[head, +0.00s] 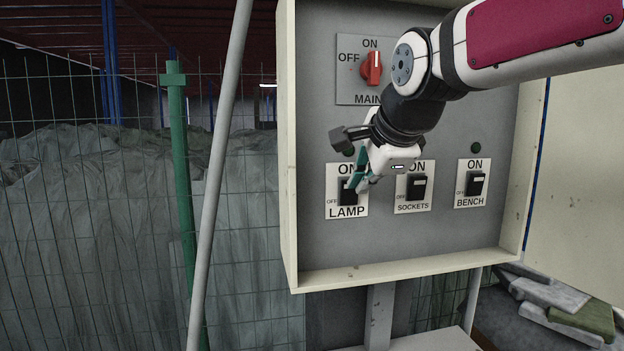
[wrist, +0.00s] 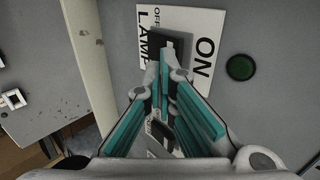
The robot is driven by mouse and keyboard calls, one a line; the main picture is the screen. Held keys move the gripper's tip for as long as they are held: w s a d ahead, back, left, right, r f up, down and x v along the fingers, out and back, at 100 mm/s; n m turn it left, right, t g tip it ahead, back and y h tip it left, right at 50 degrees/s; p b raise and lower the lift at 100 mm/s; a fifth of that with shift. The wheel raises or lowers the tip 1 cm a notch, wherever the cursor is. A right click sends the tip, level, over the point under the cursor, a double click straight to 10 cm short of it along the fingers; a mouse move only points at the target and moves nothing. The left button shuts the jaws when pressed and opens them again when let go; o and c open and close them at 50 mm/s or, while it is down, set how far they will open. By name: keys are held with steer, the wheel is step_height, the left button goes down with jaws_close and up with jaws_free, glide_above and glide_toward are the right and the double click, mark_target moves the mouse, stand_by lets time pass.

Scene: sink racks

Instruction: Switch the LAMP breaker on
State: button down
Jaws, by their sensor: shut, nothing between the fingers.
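The LAMP breaker (head: 346,197) is a black rocker on a white plate marked ON, OFF and LAMP, at the lower left of the panel. In the wrist view the black rocker (wrist: 168,44) is just beyond my fingertips. My gripper (head: 359,183) is shut and empty, with its teal-padded fingers pointing down at the rocker. In the wrist view the gripper (wrist: 166,66) overlaps the rocker's near part. I cannot tell whether the tips touch it or which way it is set. A dark green indicator (wrist: 240,67) beside the ON label looks unlit.
To the right are the SOCKETS breaker (head: 417,188) and the BENCH breaker (head: 475,184). The red MAIN knob (head: 372,68) is above. The cabinet's cream rim (head: 288,200) juts out close on the left, and its bottom rim (head: 410,273) runs below the breakers.

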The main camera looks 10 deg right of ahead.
steer(key=p, duration=0.1)
steer(key=w+g+p, duration=0.1)
steer(key=p, duration=0.1)
steer(key=shift+r+g, duration=0.3)
steer(key=shift+r, duration=0.15)
steer(key=shift+r+p, duration=0.65)
steer(key=shift+r, duration=0.05)
steer(key=shift+s, duration=0.1)
steer(key=v, duration=1.1)
steer(key=shift+s+r, duration=0.3)
